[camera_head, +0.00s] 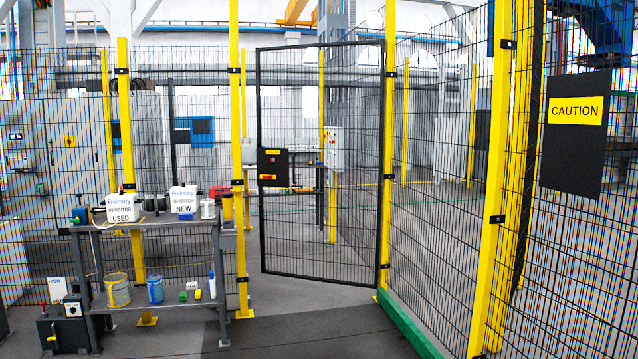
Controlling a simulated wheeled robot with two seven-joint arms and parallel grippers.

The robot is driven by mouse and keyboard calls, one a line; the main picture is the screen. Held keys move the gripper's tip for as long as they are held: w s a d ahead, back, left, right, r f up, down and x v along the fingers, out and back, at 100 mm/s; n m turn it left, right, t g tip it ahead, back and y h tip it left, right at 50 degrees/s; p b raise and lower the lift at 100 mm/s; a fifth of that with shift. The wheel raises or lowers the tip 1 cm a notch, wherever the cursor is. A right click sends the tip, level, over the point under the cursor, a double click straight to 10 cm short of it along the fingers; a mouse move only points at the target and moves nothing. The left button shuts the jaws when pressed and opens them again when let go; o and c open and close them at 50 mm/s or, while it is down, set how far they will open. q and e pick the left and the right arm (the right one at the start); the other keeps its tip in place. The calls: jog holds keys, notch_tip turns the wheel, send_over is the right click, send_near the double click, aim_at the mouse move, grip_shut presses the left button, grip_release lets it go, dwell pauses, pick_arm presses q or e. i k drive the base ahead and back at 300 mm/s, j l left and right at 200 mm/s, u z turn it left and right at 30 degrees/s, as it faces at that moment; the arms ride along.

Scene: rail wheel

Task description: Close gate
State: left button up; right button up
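The gate (320,230) is a black-framed mesh door in the middle of the view. Its right edge is at a yellow post (388,150). Its left edge stands apart from the left yellow post (237,150) and looks farther away than that post, so the gate appears partly open, swung away from me. A black latch box (272,167) with red and yellow marks is on the gate's left edge. Neither of my grippers is in view.
A metal shelf table (160,226) with boxes, cans and bottles stands left of the gate. A mesh fence with a black CAUTION sign (574,136) runs along the right. A green strip (408,325) lies at its foot. The dark floor (310,330) before the gate is clear.

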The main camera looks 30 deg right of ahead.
aim_at(279, 169)
jog(key=i+l+z, duration=0.45)
jog(key=i+z, duration=0.15)
jog(key=i, duration=0.15)
jog(key=i+l+z, duration=0.1)
jog(key=i+z, duration=0.35)
jog(key=i, duration=3.75)
jog(key=i+l+u, duration=0.1)
jog(key=i+u, duration=0.4)
jog(key=i+l+u, duration=0.3)
jog(key=i+u, duration=0.15)
jog(key=i+l+u, duration=0.8)
jog(key=l+u, duration=0.2)
jog(key=i+l+u, duration=0.15)
jog(key=l+u, duration=0.35)
jog(key=l, duration=0.25)
